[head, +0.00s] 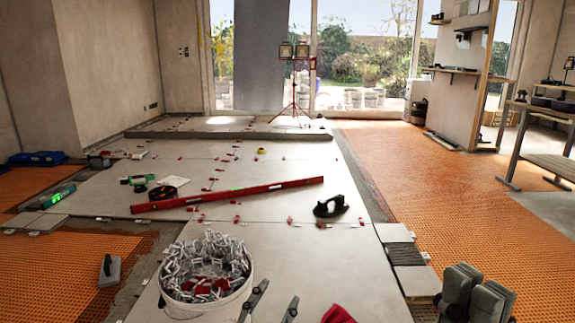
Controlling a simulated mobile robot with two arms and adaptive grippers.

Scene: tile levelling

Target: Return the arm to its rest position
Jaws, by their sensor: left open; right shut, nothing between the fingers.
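My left gripper (276,299) is at the bottom centre. Its two slim dark fingers are spread apart with nothing between them, over the pale floor tiles (345,265). It is just to the right of the white bucket.
A white bucket (174,307) full of clips stands at the bottom left of centre. A long red level (230,195) and a black suction lifter (330,206) lie on the tiles.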

